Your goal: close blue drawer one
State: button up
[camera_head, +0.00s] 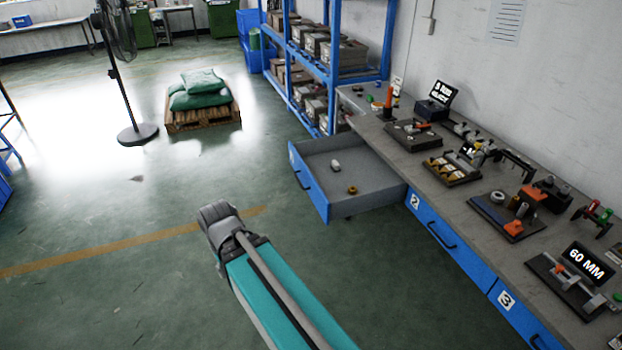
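The blue-fronted drawer (309,184) stands pulled out from the far end of the workbench, beyond drawer 2. Its grey tray is open, and its front panel with a dark handle faces left. A white label shows at the panel's far edge, but its number is not readable. Inside lie a small pale piece (336,166) and a brass-coloured ring (352,190). My teal and grey arm reaches up from the bottom centre to a grey joint, to the left of the drawer and apart from it in the picture. I cannot make out my gripper's fingers.
The workbench (385,143) carries tools, fixtures and signs. Drawer 2 (447,243) and drawer 3 (520,313) are shut. A blue shelf rack (333,60) stands behind the open drawer. A pallet with green sacks (197,90) and a fan stand farther back. The floor left of the drawer is clear.

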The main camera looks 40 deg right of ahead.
aim_at(378, 185)
jog(key=z, duration=0.85)
jog(key=i, duration=0.5)
jog(key=z, duration=0.15)
jog(key=k, duration=0.5)
jog(key=u, duration=0.35)
